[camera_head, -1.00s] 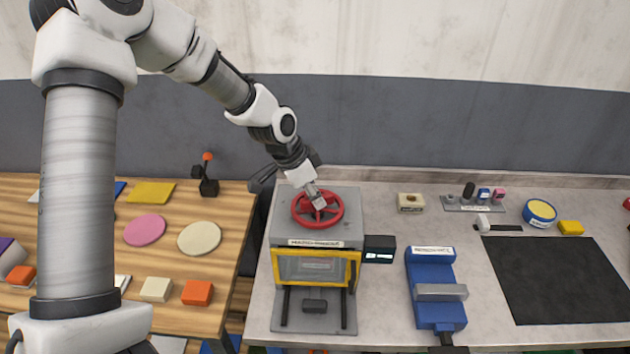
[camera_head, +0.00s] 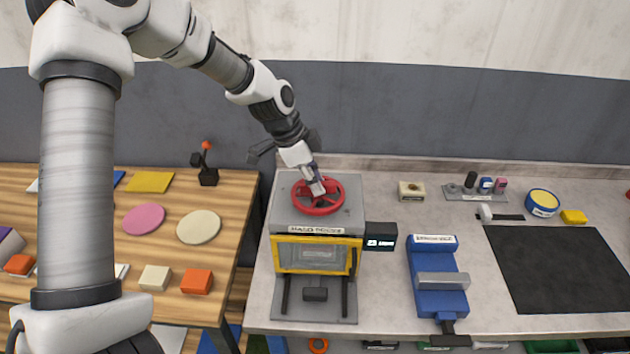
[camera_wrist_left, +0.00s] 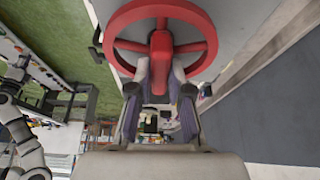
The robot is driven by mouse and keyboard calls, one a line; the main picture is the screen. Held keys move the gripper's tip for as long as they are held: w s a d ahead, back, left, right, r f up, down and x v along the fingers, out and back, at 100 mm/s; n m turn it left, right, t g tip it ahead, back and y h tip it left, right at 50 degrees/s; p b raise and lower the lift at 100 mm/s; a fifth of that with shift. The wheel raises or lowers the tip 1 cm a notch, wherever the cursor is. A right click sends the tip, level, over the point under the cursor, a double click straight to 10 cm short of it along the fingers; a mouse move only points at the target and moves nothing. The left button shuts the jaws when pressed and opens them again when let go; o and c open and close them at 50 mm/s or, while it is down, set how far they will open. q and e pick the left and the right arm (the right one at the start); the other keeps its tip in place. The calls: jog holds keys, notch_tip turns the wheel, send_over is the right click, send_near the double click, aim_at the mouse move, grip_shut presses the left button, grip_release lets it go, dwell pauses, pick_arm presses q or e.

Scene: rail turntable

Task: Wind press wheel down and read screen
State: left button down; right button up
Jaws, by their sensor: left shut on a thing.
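The press (camera_head: 285,203) is a grey box with a yellow-framed front window, standing on the grey bench. Its red wheel (camera_head: 336,204) lies on top. My left gripper (camera_head: 317,187) reaches down to the wheel from the upper left and is shut on it. In the left wrist view the fingers (camera_wrist_left: 160,82) close around a red spoke or grip of the wheel (camera_wrist_left: 207,36). A small black screen (camera_head: 381,237) at the press's right side shows a short white readout, too small to read surely. My right gripper is not in view.
A blue vise (camera_head: 436,268) stands right of the press, with a black mat (camera_head: 560,268) beyond it. A wooden table (camera_head: 120,208) on the left holds coloured discs and blocks. A grey wall runs behind the bench.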

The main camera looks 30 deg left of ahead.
pick_arm(q)
jog(key=c, duration=1.1)
grip_release()
jog(key=shift+d, duration=0.1)
jog(key=v, duration=1.2)
jog(key=shift+w, duration=0.1)
